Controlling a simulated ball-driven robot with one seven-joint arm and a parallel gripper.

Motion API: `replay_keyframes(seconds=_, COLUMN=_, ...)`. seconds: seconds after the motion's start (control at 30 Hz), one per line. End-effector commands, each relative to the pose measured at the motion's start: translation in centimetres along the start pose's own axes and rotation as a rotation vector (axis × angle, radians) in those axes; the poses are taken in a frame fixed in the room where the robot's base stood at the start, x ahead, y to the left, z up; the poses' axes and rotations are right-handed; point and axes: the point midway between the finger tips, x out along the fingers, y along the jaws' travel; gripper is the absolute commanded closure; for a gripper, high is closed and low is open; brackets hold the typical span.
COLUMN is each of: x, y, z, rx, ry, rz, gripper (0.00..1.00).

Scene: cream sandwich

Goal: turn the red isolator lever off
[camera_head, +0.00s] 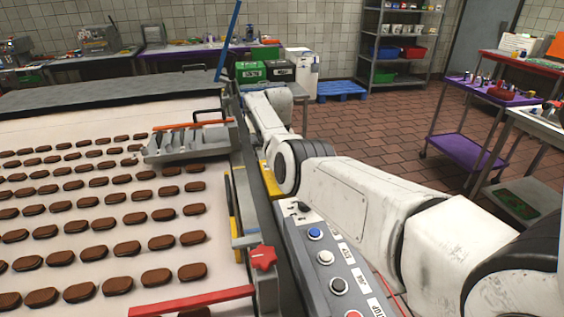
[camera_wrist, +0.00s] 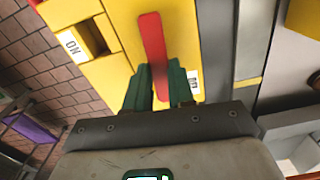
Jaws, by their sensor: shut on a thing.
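The red isolator lever (camera_wrist: 152,42) stands upright in the wrist view, in front of a yellow panel (camera_wrist: 182,30). My gripper (camera_wrist: 156,78) has its dark green fingers on either side of the lever's lower part and is shut on it. A white ON label (camera_wrist: 72,44) is on the panel's left, beside a recessed slot (camera_wrist: 95,38). Another white label (camera_wrist: 194,82) shows to the right of the fingers, partly hidden and unreadable. In the head view my arm hides the lever and I cannot make out my gripper.
A conveyor belt (camera_head: 75,146) with rows of brown biscuits fills the left of the head view. A button panel (camera_head: 327,268) and a red knob (camera_head: 263,257) are near its edge. A purple cart (camera_head: 465,150) stands right; the tiled floor (camera_head: 385,142) between is mostly clear.

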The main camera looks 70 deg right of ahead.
Motion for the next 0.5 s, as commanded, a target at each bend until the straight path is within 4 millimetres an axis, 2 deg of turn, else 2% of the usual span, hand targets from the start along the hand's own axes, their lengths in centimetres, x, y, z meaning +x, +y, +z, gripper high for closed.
replay_keyframes(seconds=0.5, x=-0.09, y=-0.60, z=0.01, rx=-0.117, ry=0.001, rz=0.000, gripper=1.00)
